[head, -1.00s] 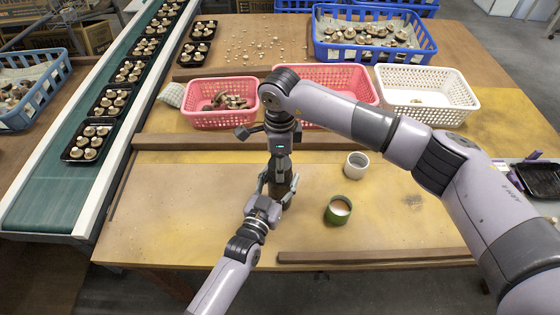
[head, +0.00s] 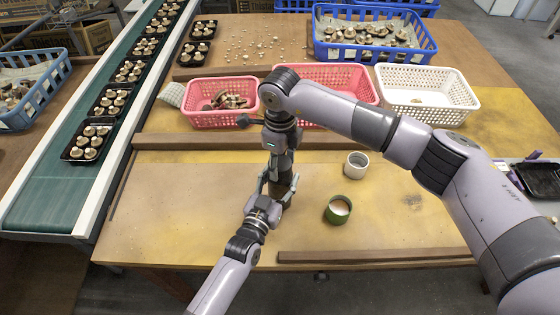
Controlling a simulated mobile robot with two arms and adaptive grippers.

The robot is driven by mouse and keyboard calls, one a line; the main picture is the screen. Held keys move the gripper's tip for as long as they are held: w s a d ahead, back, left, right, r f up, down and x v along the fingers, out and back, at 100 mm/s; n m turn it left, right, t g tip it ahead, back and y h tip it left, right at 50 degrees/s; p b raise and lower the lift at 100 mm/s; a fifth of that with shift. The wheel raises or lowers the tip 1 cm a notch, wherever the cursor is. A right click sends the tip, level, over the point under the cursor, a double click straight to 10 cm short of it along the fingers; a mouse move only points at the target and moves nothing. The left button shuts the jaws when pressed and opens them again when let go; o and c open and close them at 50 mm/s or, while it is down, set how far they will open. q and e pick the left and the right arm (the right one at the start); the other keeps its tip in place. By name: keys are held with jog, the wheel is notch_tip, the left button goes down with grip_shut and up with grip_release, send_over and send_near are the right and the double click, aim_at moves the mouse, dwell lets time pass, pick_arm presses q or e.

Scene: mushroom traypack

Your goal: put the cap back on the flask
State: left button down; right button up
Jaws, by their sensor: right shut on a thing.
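The flask (head: 284,191) is a dark brown body standing on the yellow-brown tabletop, mostly hidden by my two grippers. My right gripper (head: 281,172) points straight down over the top of the flask. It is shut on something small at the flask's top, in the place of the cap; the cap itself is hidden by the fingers. My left gripper (head: 270,191) reaches in from the lower left with its fingers at the side of the flask. How tightly they close on it cannot be told.
A white cup (head: 356,165) and a green cup (head: 338,210) with pale contents stand right of the flask. Wooden strips (head: 375,256) lie at front and behind. Pink baskets (head: 222,118), a white basket (head: 428,106) and a blue crate (head: 375,52) stand farther back. A green conveyor (head: 60,185) runs at left.

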jog(key=o, duration=1.4)
notch_tip(320, 180, up, 12)
pick_arm(q)
jog(key=c, duration=0.6)
grip_release()
jog(key=shift+o, duration=0.2)
jog(key=v, duration=1.2)
